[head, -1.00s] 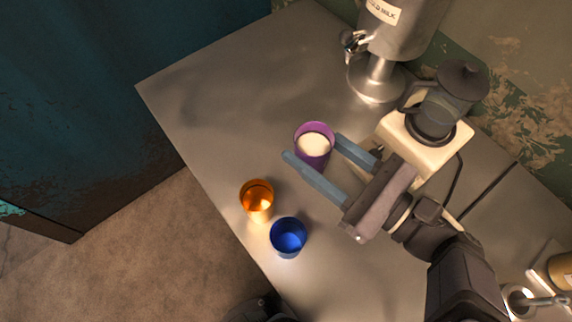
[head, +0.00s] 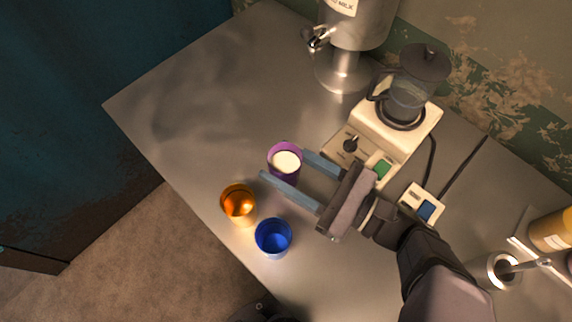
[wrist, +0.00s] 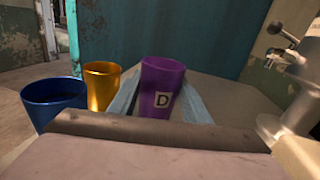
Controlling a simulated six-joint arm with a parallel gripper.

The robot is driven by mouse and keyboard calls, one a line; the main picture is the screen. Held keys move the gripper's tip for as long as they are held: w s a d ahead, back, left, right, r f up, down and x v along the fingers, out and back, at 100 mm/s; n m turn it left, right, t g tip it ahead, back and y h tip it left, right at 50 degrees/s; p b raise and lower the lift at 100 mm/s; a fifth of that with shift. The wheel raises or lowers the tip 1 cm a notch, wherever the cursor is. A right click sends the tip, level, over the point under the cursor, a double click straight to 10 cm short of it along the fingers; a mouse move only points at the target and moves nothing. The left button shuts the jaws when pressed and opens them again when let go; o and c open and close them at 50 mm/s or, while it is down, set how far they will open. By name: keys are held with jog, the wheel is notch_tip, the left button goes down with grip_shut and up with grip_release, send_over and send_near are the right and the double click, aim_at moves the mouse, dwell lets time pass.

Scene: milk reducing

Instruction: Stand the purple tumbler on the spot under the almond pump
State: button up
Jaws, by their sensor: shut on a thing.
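The purple tumbler (head: 284,178), with a white fill, is between the fingers of my gripper (head: 285,166), which is shut on it. In the wrist view the tumbler (wrist: 160,85) looks about upright and shows a white label with a D. Whether its base touches the counter cannot be told.
An orange tumbler (head: 238,205) and a blue tumbler (head: 273,238) stand left of my gripper. A steel milk dispenser (head: 342,75) and a cream base with a glass jug (head: 405,95) stand behind. A blue-switched box (head: 427,208) and a tan container (head: 552,230) are right.

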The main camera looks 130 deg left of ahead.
aim_at(297, 181)
jog(key=shift+f, duration=1.5)
jog(key=shift+f, duration=0.15)
jog(key=o, duration=1.2)
jog(key=shift+r, duration=0.2)
jog(key=w, duration=0.3)
jog(key=shift+w+a+f+b, duration=0.1)
jog(key=shift+w+a+b, duration=0.25)
jog(key=shift+w+a, duration=0.15)
jog(key=shift+w, duration=0.7)
jog(key=shift+o, duration=0.6)
